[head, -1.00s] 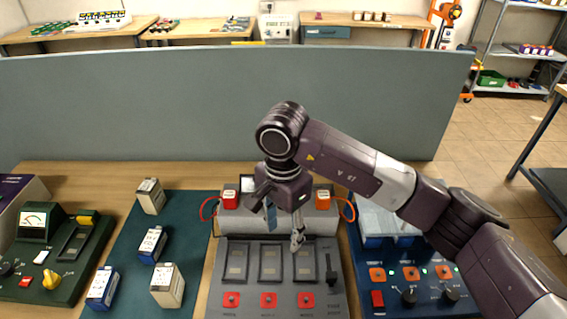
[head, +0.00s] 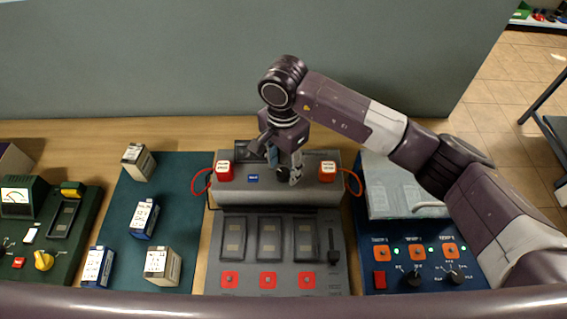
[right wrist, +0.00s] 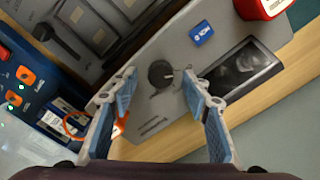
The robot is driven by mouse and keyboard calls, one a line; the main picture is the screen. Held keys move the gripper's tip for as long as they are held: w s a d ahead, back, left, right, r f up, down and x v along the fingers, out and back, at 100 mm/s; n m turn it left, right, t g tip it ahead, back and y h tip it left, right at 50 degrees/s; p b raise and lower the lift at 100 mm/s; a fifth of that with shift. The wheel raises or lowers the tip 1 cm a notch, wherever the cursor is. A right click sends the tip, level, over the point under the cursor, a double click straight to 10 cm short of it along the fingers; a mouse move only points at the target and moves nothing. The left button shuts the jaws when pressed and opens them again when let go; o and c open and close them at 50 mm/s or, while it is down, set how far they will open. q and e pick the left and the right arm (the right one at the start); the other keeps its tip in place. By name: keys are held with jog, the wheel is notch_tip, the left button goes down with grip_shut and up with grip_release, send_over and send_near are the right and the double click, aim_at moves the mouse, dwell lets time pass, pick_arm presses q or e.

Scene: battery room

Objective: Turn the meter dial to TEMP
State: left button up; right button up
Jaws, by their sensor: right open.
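The grey meter box (head: 308,193) stands at the back of the grey console. In the right wrist view its round black dial (right wrist: 161,74) shows a small light pointer mark facing right. The markings around it are too small to read. A dark screen (right wrist: 243,68) and a small blue label (right wrist: 201,33) are beside the dial. My left gripper is out of view.
Red-and-white blocks (head: 224,171) (head: 327,171) with cables sit at the meter's ends. A green gauge unit (head: 18,197) is at left, several boxes lie on the green mat (head: 189,166), and a blue panel (head: 374,258) is at right. A divider (head: 150,70) stands behind.

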jog(key=shift+w+f, duration=0.15)
jog(key=shift+f, duration=0.65)
jog(key=c, duration=1.2)
jog(key=shift+o, duration=0.2)
jog(key=shift+f+m+b, duration=0.15)
jog(key=shift+m+b, duration=0.45)
jog(key=shift+b, duration=0.2)
jog(key=m+b, duration=1.1)
jog(key=b, duration=0.1)
jog(key=m+b, duration=0.4)
jog(key=shift+m, duration=0.3)
pick_arm(q)
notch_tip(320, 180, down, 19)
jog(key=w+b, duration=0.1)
jog(key=b, duration=0.1)
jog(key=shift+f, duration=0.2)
pick_arm(e)
jog(key=shift+r+m, duration=0.2)
jog(key=shift+m, duration=1.5)
